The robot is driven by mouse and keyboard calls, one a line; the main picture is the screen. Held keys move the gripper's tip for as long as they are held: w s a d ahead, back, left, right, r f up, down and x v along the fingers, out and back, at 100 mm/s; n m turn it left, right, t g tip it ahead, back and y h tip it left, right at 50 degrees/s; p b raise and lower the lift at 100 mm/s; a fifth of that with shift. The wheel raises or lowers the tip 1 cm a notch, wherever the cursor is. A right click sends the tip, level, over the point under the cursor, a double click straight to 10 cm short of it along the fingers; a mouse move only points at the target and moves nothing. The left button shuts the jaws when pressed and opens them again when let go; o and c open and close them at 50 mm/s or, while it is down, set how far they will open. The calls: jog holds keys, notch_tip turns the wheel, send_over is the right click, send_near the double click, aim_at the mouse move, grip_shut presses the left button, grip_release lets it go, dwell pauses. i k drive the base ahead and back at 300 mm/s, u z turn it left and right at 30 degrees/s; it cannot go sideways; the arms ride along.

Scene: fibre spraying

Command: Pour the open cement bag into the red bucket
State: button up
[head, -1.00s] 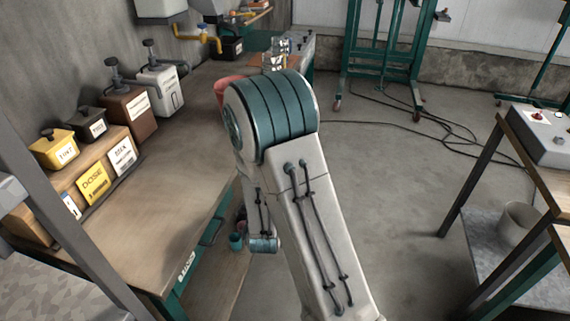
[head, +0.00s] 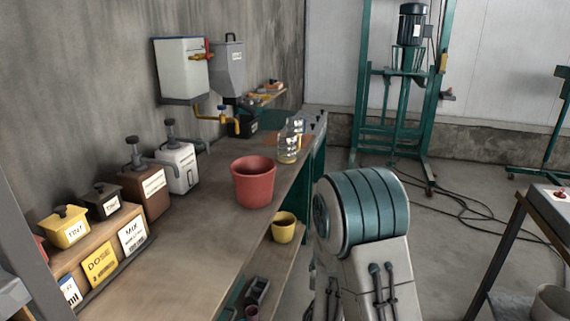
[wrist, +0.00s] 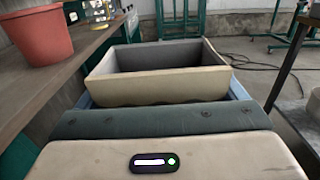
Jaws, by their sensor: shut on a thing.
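The red bucket (head: 254,183) stands upright on the bench, in plain view in the head view. It also shows at the upper left of the wrist view (wrist: 35,32). The open cement bag (wrist: 155,88) is a beige, box-like bag with its mouth open upward, in the middle of the wrist view. My gripper (wrist: 160,102) is shut on the bag, which looks roughly upright. The bag is to the right of the bucket in the wrist view and apart from it. The bag's contents are not clear. In the head view my arm hides the gripper and bag.
The bench (head: 190,260) has free room in front of the bucket. Pump containers (head: 180,167), tint boxes (head: 69,227) and glass jars (head: 288,148) stand on it. A yellow bucket (head: 284,228) sits lower, beside the bench. A table (head: 535,200) stands at right.

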aim_at(253, 176)
jog(key=z, duration=1)
jog(key=i, duration=2.3)
jog(key=u, duration=2.35)
